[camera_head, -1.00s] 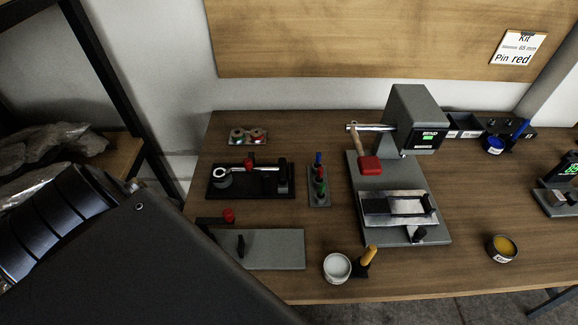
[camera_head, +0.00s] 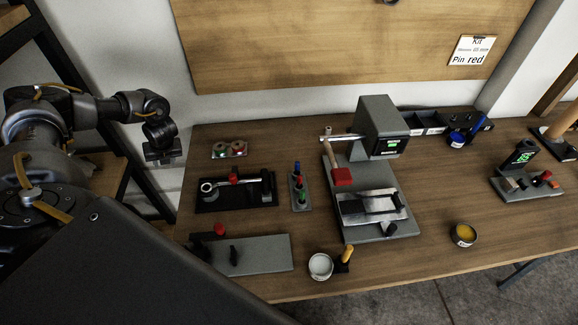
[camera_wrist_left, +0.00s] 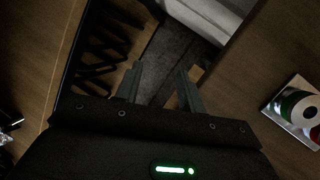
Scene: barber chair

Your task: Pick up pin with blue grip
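A small grey rack (camera_head: 302,205) stands mid-table at the left and holds pins with coloured grips. The pin with the blue grip (camera_head: 297,168) is upright at the rack's far end. The red-grip pin (camera_head: 299,182) and green-grip pin (camera_head: 303,194) stand in front of it. My left gripper (camera_head: 163,158) hangs off the table's left edge, well apart from the rack. In the left wrist view its two fingers (camera_wrist_left: 160,85) are apart with nothing between them. The rack is not in that view. My right gripper is not in view.
A tray with two spools (camera_head: 230,149) and a black fixture (camera_head: 238,192) lie between my left gripper and the rack. A grey press (camera_head: 377,130) stands right of the rack.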

